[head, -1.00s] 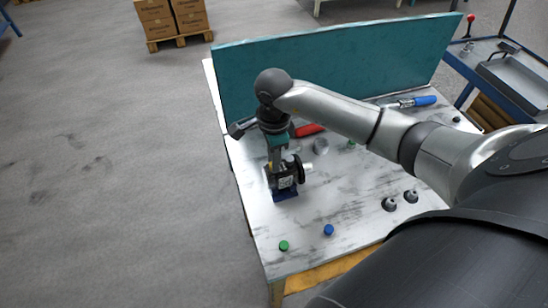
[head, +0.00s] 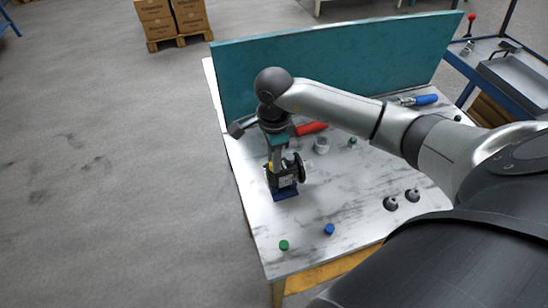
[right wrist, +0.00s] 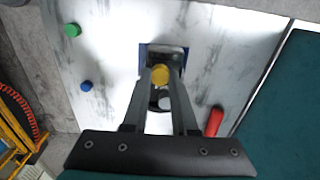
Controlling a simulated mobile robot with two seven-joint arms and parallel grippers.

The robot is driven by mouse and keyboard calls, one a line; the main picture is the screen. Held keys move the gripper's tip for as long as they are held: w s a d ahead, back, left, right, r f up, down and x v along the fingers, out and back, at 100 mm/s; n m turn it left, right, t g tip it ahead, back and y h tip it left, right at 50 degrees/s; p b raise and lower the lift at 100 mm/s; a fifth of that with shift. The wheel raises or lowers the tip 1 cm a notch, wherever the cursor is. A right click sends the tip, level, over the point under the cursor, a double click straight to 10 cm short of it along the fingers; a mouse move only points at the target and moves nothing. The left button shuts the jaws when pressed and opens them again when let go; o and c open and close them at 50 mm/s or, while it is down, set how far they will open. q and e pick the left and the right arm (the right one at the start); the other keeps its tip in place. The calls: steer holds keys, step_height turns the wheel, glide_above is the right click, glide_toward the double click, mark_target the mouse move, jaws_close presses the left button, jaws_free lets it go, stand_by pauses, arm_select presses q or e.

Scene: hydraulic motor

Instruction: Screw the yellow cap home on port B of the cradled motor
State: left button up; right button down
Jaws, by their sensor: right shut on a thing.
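The motor (head: 287,178) is a dark, grey-and-black body sitting in a blue cradle (head: 285,195) on the bench. My right gripper (head: 276,168) points down onto the top of the motor. In the right wrist view, the right gripper (right wrist: 161,75) has its two fingers closed on the yellow cap (right wrist: 160,74), over the motor (right wrist: 168,54) and the blue cradle (right wrist: 143,57). The fingers and cap hide port B, so I cannot tell how deep the cap sits. My left gripper is not in view.
A green cap (head: 284,245) and a blue cap (head: 329,229) lie at the bench's front. Two dark fittings (head: 390,203) stand to the right. A red-handled tool (head: 311,128) and a grey ring (head: 321,145) lie behind the motor. A teal panel (head: 330,65) closes the back.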

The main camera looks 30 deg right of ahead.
steer(key=shift+s+f, duration=0.1)
steer(key=shift+f, duration=0.05)
steer(key=shift+f+m, duration=0.1)
steer(key=shift+m, duration=0.9)
steer(key=c, duration=0.9)
jaws_free()
steer(key=shift+c, duration=0.2)
steer(key=shift+r, duration=0.25)
